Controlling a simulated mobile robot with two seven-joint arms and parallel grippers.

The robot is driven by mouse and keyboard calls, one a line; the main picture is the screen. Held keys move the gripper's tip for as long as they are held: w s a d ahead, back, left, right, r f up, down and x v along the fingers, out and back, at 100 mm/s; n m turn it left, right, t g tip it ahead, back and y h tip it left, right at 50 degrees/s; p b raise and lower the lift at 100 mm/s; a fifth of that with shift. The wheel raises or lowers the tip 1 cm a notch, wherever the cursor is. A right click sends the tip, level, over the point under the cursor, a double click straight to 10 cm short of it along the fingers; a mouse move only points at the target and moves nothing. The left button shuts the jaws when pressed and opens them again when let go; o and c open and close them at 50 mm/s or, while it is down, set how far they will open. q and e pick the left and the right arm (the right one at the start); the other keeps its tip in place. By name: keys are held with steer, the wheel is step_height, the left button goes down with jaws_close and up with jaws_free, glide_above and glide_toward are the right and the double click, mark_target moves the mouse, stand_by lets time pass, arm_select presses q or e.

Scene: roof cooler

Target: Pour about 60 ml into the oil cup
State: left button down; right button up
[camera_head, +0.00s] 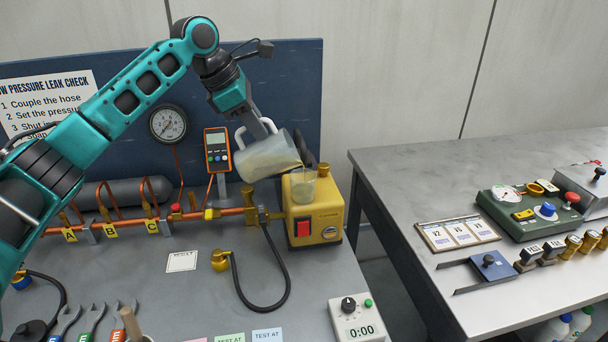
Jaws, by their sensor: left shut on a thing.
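My left gripper (257,128) is shut on the handle of a translucent jug (275,140). The jug is tilted to the right, with pale amber liquid lying toward its lip. Its lip is just above the clear oil cup (303,188) on top of the yellow pump (325,212). The cup seems to hold some pale liquid; its exact level is too small to read. I cannot clearly tell a falling stream from the fittings behind. My right gripper is not in view.
A black hose (286,290) loops over the grey bench. An orange meter (216,148) stands left of the jug. A timer (357,318) reading 0:00 is at the bench's front right. A gap separates the bench from the right table (400,175).

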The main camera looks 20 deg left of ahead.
arm_select(q)
steer(key=shift+w+d+r+g+y, duration=0.3)
steer(key=shift+d+r+y, duration=0.1)
steer(key=shift+r+y, duration=0.1)
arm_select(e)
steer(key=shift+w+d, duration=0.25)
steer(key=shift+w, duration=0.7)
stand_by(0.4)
